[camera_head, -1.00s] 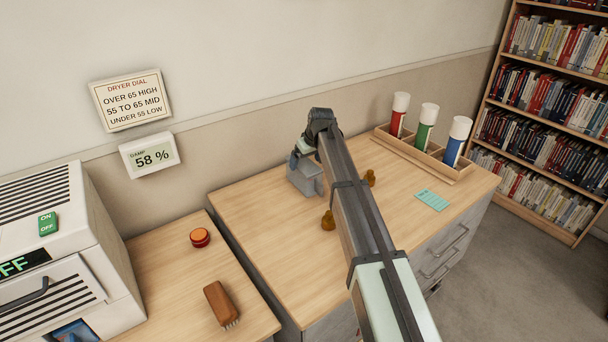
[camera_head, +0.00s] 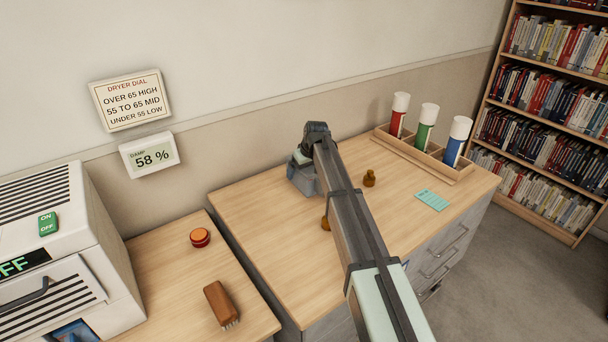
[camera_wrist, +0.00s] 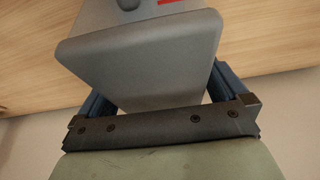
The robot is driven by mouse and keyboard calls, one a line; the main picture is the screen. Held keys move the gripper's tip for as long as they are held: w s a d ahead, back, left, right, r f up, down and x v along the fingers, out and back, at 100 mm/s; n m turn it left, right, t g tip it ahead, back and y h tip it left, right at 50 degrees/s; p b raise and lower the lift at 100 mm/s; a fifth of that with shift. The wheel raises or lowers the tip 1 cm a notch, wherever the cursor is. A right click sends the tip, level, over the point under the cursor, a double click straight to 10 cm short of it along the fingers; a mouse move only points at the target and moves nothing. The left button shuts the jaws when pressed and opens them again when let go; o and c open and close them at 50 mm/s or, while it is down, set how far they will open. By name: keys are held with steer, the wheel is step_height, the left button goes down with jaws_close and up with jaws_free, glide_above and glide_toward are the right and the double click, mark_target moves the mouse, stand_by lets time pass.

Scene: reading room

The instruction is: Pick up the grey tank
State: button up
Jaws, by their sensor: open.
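My gripper (camera_wrist: 152,92) is open, with one blue finger on each side of the tank. I cannot tell whether the fingers touch it.
A brass-coloured weight (camera_head: 369,178) stands right of my arm; another (camera_head: 326,223) is partly behind it. A wooden rack (camera_head: 425,155) holds red, green and blue tubes at the back right. A teal card (camera_head: 432,200) lies in front. The wall is close behind the tank.

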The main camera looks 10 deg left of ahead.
steer(key=shift+f, duration=0.25)
stand_by(0.4)
steer(key=c, duration=1.1)
